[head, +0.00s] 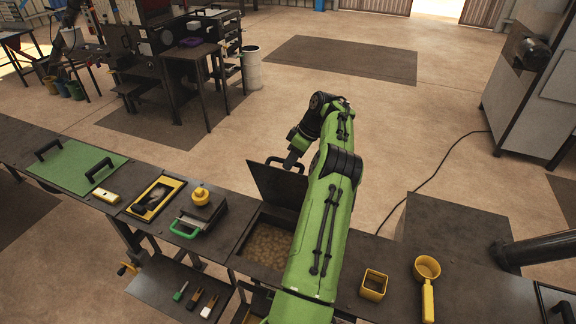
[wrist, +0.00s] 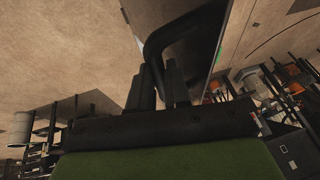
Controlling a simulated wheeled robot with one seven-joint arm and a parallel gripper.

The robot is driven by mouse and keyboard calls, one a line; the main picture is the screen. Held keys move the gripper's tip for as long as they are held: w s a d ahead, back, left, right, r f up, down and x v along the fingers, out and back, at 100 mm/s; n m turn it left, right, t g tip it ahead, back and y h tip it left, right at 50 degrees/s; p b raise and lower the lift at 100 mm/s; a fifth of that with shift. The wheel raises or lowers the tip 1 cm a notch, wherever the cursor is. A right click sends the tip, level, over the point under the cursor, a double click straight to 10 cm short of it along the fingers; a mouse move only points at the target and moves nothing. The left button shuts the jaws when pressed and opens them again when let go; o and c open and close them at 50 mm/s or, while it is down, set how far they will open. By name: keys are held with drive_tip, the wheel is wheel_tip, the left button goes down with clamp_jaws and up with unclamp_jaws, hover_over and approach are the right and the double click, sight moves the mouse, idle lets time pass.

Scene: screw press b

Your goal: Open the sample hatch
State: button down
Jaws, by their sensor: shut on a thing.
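The sample hatch's dark lid (head: 277,186) stands raised, steeply tilted, at the far side of its opening in the bench. Brown grainy material (head: 266,246) shows in the open bay below it. My gripper (head: 291,162) is at the lid's upper edge. In the wrist view, my gripper's dark fingers (wrist: 160,86) are shut on the hatch's black looped handle (wrist: 185,28). The lid also shows edge-on in the wrist view (wrist: 201,66). My green arm covers the right part of the bay and the lid's right side in the head view.
A green panel with two black handles (head: 78,166), a yellow-framed tray (head: 157,197) and a green-handled box (head: 196,218) lie left on the bench. A yellow square cup (head: 374,285) and yellow scoop (head: 427,285) lie right. The floor behind the lid is clear.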

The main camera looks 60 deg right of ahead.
drive_tip(key=shift+s+d+f, duration=0.1)
drive_tip(key=shift+d+f, duration=0.3)
drive_tip(key=shift+f, duration=0.15)
drive_tip(key=shift+d, duration=0.1)
drive_tip(key=c, duration=1.5)
unclamp_jaws()
drive_tip(key=shift+o, duration=1.1)
drive_tip(key=shift+d+f, duration=0.1)
drive_tip(key=shift+d, duration=0.05)
drive_tip(key=shift+o, duration=0.9)
drive_tip(key=shift+d, duration=0.45)
drive_tip(key=shift+w+a, duration=0.2)
drive_tip(key=shift+a, duration=0.05)
